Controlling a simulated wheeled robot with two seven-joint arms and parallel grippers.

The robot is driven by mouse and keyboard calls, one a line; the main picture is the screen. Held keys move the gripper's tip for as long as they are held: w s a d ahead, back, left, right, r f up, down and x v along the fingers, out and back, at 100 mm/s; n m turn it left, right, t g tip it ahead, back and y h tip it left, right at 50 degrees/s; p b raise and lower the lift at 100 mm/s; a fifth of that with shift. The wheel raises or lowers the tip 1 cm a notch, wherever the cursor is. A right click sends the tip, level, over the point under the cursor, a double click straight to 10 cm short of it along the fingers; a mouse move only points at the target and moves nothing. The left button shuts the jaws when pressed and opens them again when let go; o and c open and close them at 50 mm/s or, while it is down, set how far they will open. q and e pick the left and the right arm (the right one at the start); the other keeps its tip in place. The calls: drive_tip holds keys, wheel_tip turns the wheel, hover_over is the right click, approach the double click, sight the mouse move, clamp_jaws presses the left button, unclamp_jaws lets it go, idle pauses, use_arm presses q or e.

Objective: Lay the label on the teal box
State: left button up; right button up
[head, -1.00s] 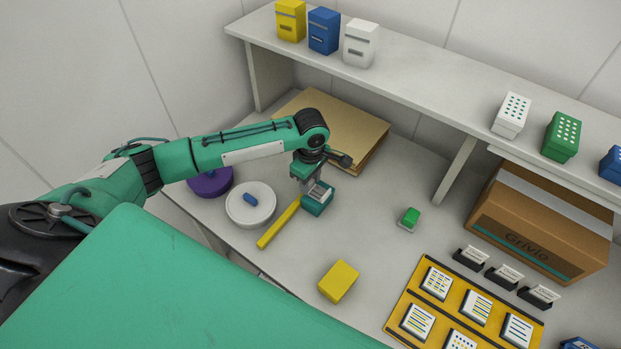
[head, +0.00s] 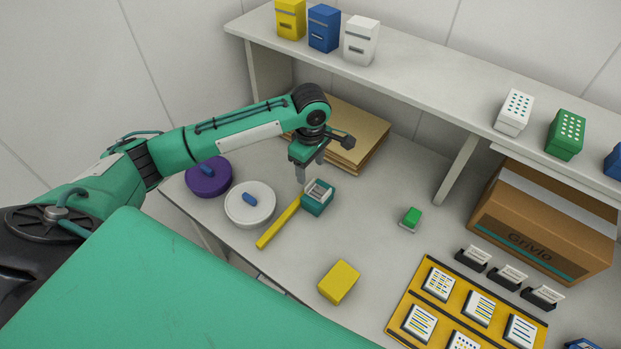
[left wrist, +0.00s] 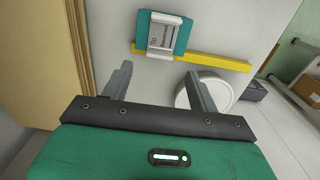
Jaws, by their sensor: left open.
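The teal box (head: 317,207) stands on the table beside a yellow strip (head: 280,222). A pale label (head: 319,190) lies on top of the box. In the left wrist view, the label (left wrist: 162,37) shows printed text and lies on the teal box (left wrist: 181,40), between white edge pieces. My left gripper (head: 311,168) is open and empty, just above and behind the box in the head view. In the left wrist view, its fingers (left wrist: 159,88) are spread apart, with the box beyond them. My right gripper is not in view.
A white lidded pot (head: 262,212) and a purple one (head: 209,181) stand left of the box. A brown folder stack (head: 365,140) lies behind. A yellow block (head: 339,282) and a green-topped stamp (head: 411,217) stand to the right. A shelf (head: 420,85) runs along the back.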

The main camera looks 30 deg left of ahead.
use_arm(q)
wheel_tip(320, 180, up, 6)
drive_tip(key=shift+r+b, duration=0.15)
drive_tip(key=shift+b, duration=0.3)
idle(0.3)
